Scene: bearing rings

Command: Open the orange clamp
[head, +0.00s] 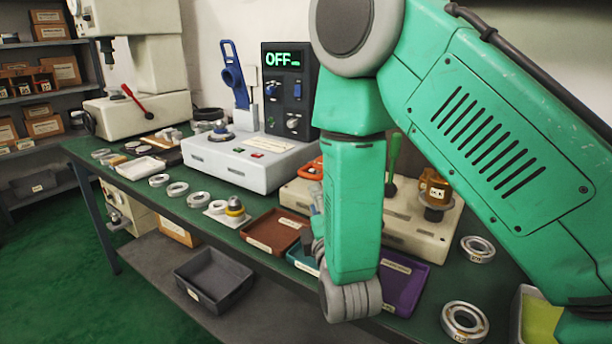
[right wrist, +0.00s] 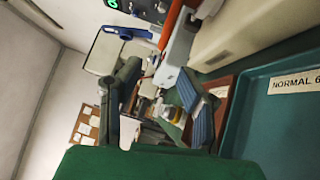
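The orange clamp (head: 310,169) shows in the head view as a small orange part beside the white machine, partly hidden by my right arm. In the right wrist view an orange bar (right wrist: 176,22), which looks like the clamp, runs above a pale block. My right gripper (head: 315,228) is mostly hidden behind my green right arm in the head view. In the right wrist view its two fingers (right wrist: 158,88) stand apart, one with a blue ribbed pad, with no object clearly held between them. The clamp looks beyond the fingertips, not touched. My left gripper is out of view.
A brown tray (head: 277,231), a teal tray (right wrist: 290,110) and a purple tray (head: 403,284) line the bench front. Bearing rings (head: 178,189) lie on the bench. A beige fixture (head: 405,215) stands behind my arm.

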